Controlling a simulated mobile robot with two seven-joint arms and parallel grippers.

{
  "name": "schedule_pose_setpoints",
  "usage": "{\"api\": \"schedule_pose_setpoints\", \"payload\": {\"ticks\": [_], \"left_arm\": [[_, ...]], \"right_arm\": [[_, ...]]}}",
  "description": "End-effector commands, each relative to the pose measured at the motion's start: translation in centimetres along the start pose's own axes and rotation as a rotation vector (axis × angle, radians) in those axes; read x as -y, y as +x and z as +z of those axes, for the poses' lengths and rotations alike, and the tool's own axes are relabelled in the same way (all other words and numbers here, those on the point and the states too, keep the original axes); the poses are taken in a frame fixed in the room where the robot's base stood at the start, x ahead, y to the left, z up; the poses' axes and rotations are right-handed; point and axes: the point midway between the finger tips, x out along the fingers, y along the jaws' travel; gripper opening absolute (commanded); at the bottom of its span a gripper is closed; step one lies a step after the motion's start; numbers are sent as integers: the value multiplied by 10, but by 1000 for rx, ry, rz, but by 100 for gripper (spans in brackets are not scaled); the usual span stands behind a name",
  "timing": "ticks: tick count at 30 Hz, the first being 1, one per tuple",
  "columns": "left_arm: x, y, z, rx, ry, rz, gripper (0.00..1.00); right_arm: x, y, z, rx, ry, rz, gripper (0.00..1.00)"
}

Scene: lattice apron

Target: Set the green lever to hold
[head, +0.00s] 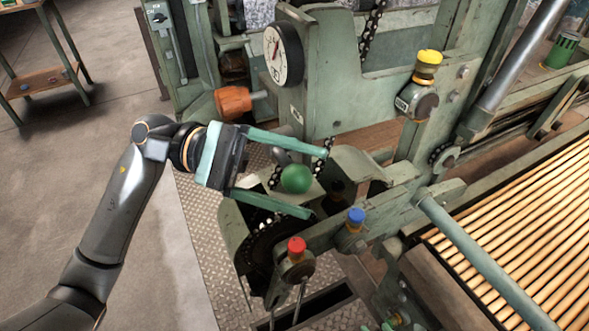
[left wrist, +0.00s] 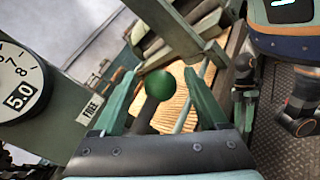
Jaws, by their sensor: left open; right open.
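The green lever's round knob (head: 296,179) sits between the two spread fingers of my left gripper (head: 318,183) in the head view. In the left wrist view the green knob (left wrist: 154,85) on its dark stem lies between the open fingers, nearer the left one. I cannot tell whether a finger touches it. A label reading "FREE" (left wrist: 90,108) is on the green machine plate left of the knob. I see no "hold" label. My right gripper is not recognisable in either view.
A red knob (head: 296,245), a blue knob (head: 356,216) and a yellow knob (head: 429,57) stand on the machine around the lever. A slatted bed (head: 530,230) fills the right.

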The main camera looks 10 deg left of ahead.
Motion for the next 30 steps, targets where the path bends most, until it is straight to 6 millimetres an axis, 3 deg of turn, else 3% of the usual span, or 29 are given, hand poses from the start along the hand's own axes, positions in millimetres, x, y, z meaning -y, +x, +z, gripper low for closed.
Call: {"api": "schedule_pose_setpoints", "payload": {"ticks": [7,26,30], "left_arm": [[0,0,0,0,0,0,74],[0,0,0,-1,0,0,3],[0,0,0,-1,0,0,0]], "right_arm": [[0,0,1,1,0,-1,46],[0,1,0,-1,-1,-1,46],[0,1,-1,-2,-1,-1,46]]}}
